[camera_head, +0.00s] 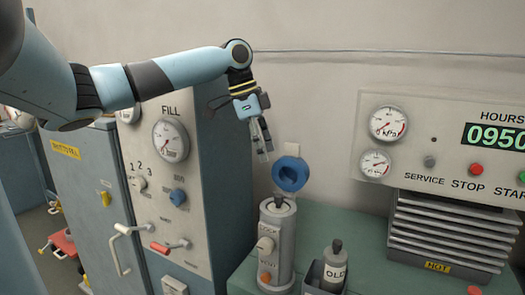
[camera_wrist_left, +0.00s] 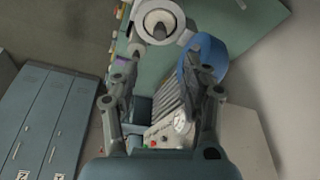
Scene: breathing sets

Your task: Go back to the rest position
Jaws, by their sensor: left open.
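My left gripper (camera_head: 262,138) hangs from my blue and black left arm in the head view, in front of the wall. It points down, above and a little left of a round blue cap (camera_head: 290,174). Its fingers are apart and nothing shows between them. In the left wrist view the open fingers (camera_wrist_left: 162,78) frame the workbench below, and part of the blue cap (camera_wrist_left: 208,56) shows beside the right finger. My right gripper is in neither view.
A grey cylinder (camera_head: 277,240) stands on the green bench below the gripper, with a bottle marked OLD (camera_head: 334,268) beside it. The FILL panel (camera_head: 168,190) stands left. A gauge console (camera_head: 440,145) is at the right.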

